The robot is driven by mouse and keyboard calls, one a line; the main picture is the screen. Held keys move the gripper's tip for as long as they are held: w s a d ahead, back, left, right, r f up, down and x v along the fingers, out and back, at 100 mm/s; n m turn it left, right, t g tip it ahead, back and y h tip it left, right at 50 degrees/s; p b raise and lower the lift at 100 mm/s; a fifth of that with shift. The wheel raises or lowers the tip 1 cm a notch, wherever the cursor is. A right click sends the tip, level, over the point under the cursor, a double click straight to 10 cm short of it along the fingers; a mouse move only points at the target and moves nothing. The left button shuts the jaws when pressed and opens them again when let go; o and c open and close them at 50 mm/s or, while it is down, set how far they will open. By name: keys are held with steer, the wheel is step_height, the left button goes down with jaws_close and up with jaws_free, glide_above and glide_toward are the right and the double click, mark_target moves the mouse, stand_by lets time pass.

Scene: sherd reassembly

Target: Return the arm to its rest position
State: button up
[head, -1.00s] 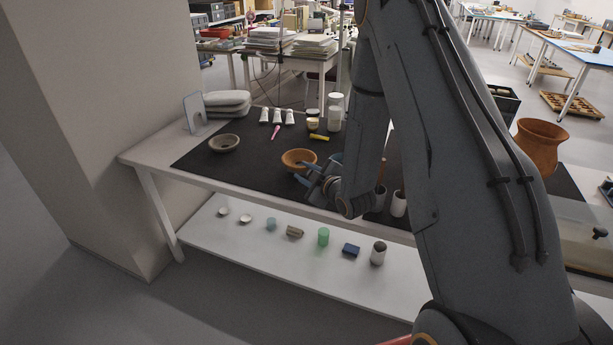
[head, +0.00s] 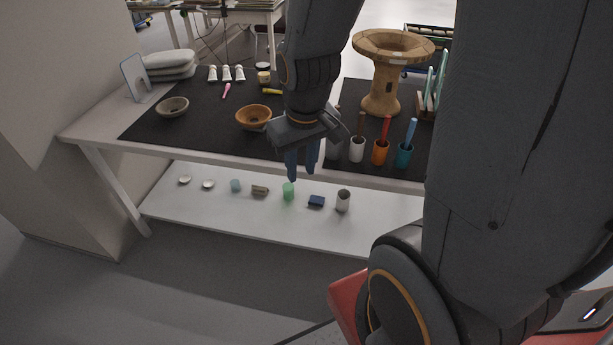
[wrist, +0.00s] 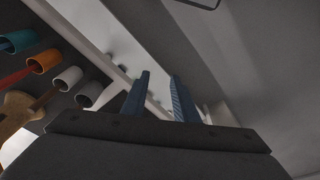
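My gripper (head: 302,172) hangs in front of the table's front edge in the head view, with its blue fingers pointing down. In the wrist view my gripper (wrist: 158,100) shows two blue fingers held apart with nothing between them. My arm runs from the right foreground up past the top of the head view. An orange-brown bowl (head: 254,117) stands on the black mat just left of the gripper. Part of the mat behind the gripper is hidden by the arm.
The table (head: 90,134) has a lower shelf (head: 230,226) with several small items. Cups with tools, such as an orange cup (head: 380,153) and a teal cup (head: 404,157), stand near the front edge. A wooden pedestal vessel (head: 384,85) stands behind them. Floor in front is clear.

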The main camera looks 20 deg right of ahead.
steer(key=shift+m+g, duration=0.5)
steer(key=shift+g, duration=0.3)
steer(key=s, duration=0.1)
steer(key=s+r, duration=0.1)
steer(key=s, duration=0.1)
steer(key=s+a, duration=0.1)
steer(key=shift+s+r, duration=0.15)
steer(key=shift+s, duration=0.25)
steer(key=shift+d, duration=0.1)
